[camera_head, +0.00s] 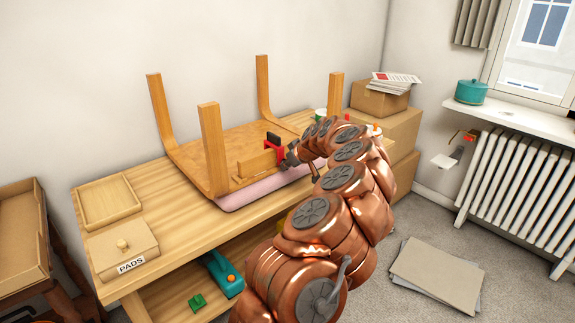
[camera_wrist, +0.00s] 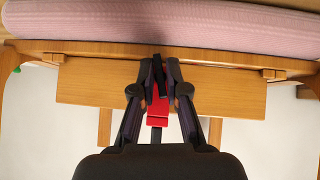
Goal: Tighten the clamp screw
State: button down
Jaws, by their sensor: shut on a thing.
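A red clamp (camera_head: 273,143) with black parts sits on a wooden board (camera_head: 256,163) at the table's near side. In the wrist view the red clamp (camera_wrist: 158,106) shows between my fingers, in front of the board (camera_wrist: 90,84). My gripper (camera_head: 291,157) is at the clamp, its fingers (camera_wrist: 159,78) closed in around the clamp's screw end. The screw itself is mostly hidden by the fingers, and I cannot tell how tight it is.
A teal tool (camera_head: 222,273) and a green block (camera_head: 197,301) lie on the lower shelf. Cardboard boxes (camera_head: 379,100) stand at right; flat cardboard (camera_head: 437,273) lies on the floor.

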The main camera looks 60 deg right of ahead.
dwell(0.3)
jog(key=c, duration=1.3)
grip_release()
jog(key=shift+s, duration=0.1)
jog(key=v, duration=1.2)
